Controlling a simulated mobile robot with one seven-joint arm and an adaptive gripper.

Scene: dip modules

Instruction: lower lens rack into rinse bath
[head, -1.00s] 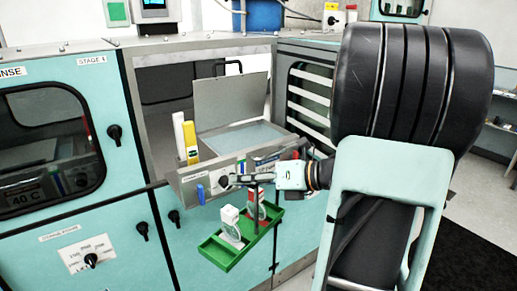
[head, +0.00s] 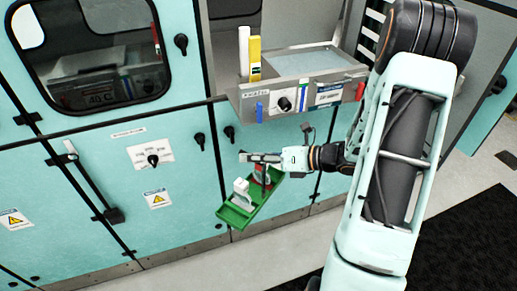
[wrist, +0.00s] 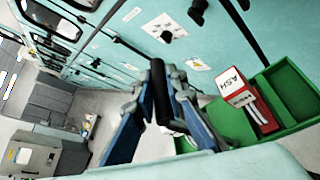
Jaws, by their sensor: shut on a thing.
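The green lens rack (head: 264,204) hangs tilted below my gripper, with a dark upright handle and white and red items in it. It also shows at the right of the wrist view (wrist: 293,92), with a white-and-red block (wrist: 238,88) inside. My gripper (head: 258,158) is shut on the rack's dark handle (wrist: 160,95). The open steel bath (head: 310,62) is recessed in the machine, above and behind the rack. Its surface is pale. I cannot read its labels well enough to tell that it is the rinse bath.
The bath's front panel (head: 300,98) carries a knob and coloured tags. A yellow strip (head: 254,58) and a white one stand at the bath's left edge. The closed teal cabinet (head: 100,130) has protruding knobs and handles. Grey floor is clear in front.

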